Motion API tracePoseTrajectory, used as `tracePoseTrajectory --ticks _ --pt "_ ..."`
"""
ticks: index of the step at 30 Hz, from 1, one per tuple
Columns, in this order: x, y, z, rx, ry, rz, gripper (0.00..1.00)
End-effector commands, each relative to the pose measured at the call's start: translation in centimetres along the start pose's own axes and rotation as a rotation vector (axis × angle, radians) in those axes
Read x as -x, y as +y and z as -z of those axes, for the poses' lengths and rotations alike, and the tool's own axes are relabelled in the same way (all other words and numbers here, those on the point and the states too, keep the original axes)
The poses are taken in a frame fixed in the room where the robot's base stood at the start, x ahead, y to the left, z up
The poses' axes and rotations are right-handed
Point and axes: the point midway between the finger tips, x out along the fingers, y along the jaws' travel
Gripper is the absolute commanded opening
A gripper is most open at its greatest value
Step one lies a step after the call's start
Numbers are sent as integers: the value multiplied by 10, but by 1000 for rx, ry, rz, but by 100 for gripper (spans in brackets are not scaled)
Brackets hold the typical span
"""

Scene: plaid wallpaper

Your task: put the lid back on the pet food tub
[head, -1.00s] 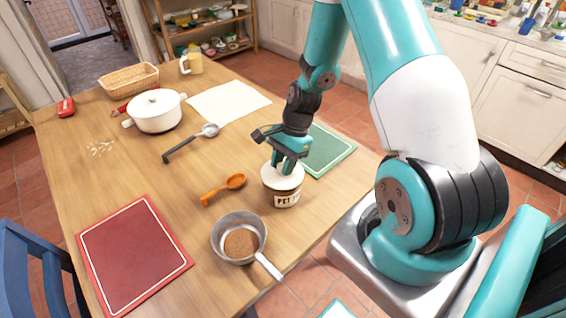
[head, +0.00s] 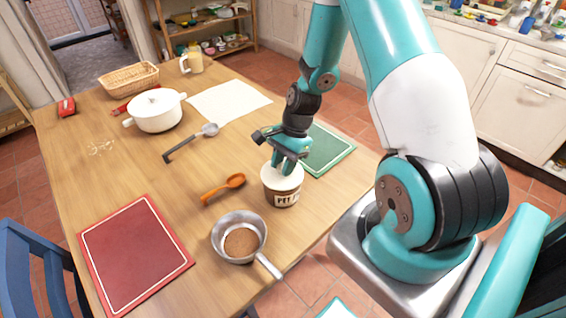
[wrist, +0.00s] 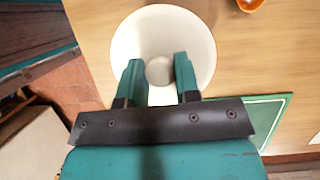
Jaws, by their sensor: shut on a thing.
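The pet food tub (head: 284,198) is a brown tub with a pale label reading "PET", upright near the table's right edge. Its round white lid (head: 291,183) lies across the tub's top; whether it is fully seated I cannot tell. My gripper (head: 282,169) points down from above and is shut on the lid's knob. In the wrist view the lid (wrist: 160,25) fills the upper middle, with the round knob between the two teal fingers of my gripper (wrist: 158,72). The lid hides the tub there.
A pan of brown granules (head: 240,241) and an orange scoop (head: 223,189) lie left of the tub. A green mat (head: 328,152) is behind it. A red mat (head: 135,255), white pot (head: 156,110), ladle (head: 190,142), basket (head: 129,78) and white cloth (head: 228,101) are farther off.

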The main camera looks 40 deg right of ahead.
Motion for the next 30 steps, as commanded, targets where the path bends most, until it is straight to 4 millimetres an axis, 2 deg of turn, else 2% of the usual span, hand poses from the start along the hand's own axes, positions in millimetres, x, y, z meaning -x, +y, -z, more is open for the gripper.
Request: tracePoseTrajectory --ticks 7,8,11,12,17,21,30 --pt "0 0 0 0 0 0 8" --pt "0 0 0 0 0 0 32" --pt "0 0 0 0 0 0 55" --pt "0 0 0 0 0 0 60" --pt "0 0 0 0 0 0 60" --pt "0 0 0 0 0 0 85" --pt "1 0 0 0 0 0 85"
